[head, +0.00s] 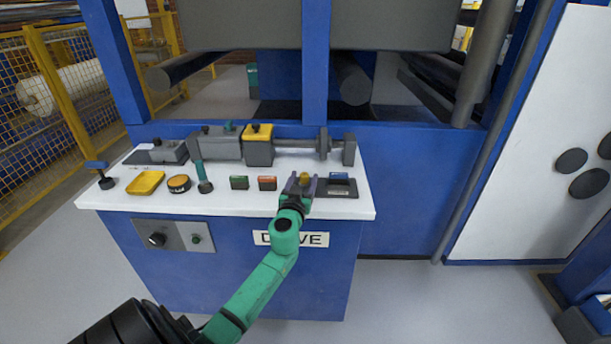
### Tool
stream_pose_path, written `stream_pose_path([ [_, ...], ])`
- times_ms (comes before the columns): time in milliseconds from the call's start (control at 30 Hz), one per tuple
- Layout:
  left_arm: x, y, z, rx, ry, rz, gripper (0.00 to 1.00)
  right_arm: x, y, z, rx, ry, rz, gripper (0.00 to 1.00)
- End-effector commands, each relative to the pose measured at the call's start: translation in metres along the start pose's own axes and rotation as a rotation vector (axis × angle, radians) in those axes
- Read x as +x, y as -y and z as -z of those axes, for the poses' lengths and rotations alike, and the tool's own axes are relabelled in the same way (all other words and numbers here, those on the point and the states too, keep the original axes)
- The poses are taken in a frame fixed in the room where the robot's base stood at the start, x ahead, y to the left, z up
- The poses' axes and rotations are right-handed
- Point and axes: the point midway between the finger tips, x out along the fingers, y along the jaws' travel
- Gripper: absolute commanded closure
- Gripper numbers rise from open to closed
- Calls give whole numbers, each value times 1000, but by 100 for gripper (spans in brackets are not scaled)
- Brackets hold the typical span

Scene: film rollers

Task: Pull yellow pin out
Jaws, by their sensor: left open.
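A small yellow pin (304,177) shows at the right part of the white console top, by a dark block with a blue-edged recess (339,188). My left gripper (301,183) is at the pin, with its dark fingers open to either side of it. Whether the fingers touch the pin cannot be told. The lower part of the pin is hidden by the gripper. My green left arm comes in from the lower left. My right gripper is not in view.
The white console top (235,210) also carries a yellow tray (145,183), a round yellow-topped button (179,183), a green-handled lever (203,178), green (239,183) and red (267,183) buttons, and a grey mechanism with a yellow block (258,145) behind. A blue frame rises behind.

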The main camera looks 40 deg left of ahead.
Motion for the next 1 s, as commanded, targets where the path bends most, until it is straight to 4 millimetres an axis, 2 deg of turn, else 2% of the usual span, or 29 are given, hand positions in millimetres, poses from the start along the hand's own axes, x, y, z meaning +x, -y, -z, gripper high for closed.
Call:
stream_pose_path([
  [100, 15, 0, -1, 0, 0, 1, 35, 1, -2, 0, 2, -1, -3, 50],
  [367, 18, 0, -1, -1, 2, -1, 35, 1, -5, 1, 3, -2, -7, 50],
  [400, 18, 0, -1, -1, 2, -1, 42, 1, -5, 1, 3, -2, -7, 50],
  [467, 18, 0, -1, -1, 2, -1, 65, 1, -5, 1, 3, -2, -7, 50],
  [500, 18, 0, -1, -1, 2, -1, 81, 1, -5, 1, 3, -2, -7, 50],
  [567, 18, 0, -1, -1, 2, -1, 100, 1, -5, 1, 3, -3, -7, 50],
  [1000, 17, 0, -1, 0, 2, 0, 100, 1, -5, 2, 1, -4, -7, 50],
])
